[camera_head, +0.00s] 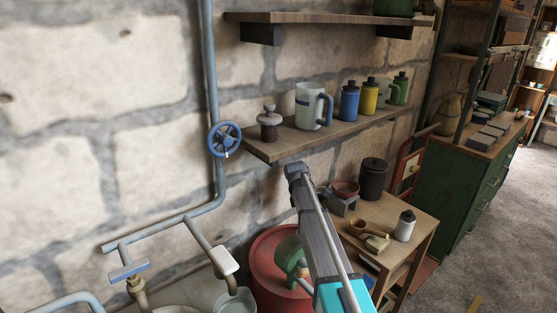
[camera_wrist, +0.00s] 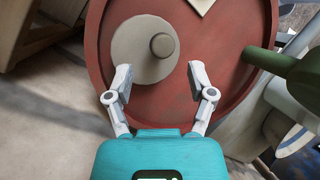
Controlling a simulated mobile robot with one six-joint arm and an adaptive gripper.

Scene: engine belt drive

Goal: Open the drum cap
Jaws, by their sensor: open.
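The red drum (camera_head: 268,262) stands low against the wall in the head view, partly hidden by my arm and a green can. In the wrist view the drum top (camera_wrist: 215,50) fills the middle. On it sits a round beige drum cap (camera_wrist: 128,42) with a small darker knob (camera_wrist: 162,45). My gripper (camera_wrist: 160,80) is open and empty. Its two fingers reach over the drum top, just below the knob in the picture, with the left fingertip over the cap's lower edge. I cannot tell the height between fingertips and cap. The cap is not visible in the head view.
The green can (camera_head: 286,250) is close to the drum; a green part (camera_wrist: 285,72) shows at the wrist view's right. A wooden table (camera_head: 425,222) with several items stands right of the drum. A shelf (camera_head: 285,148) and a blue valve wheel (camera_head: 224,139) are above. Bare floor shows left in the wrist view.

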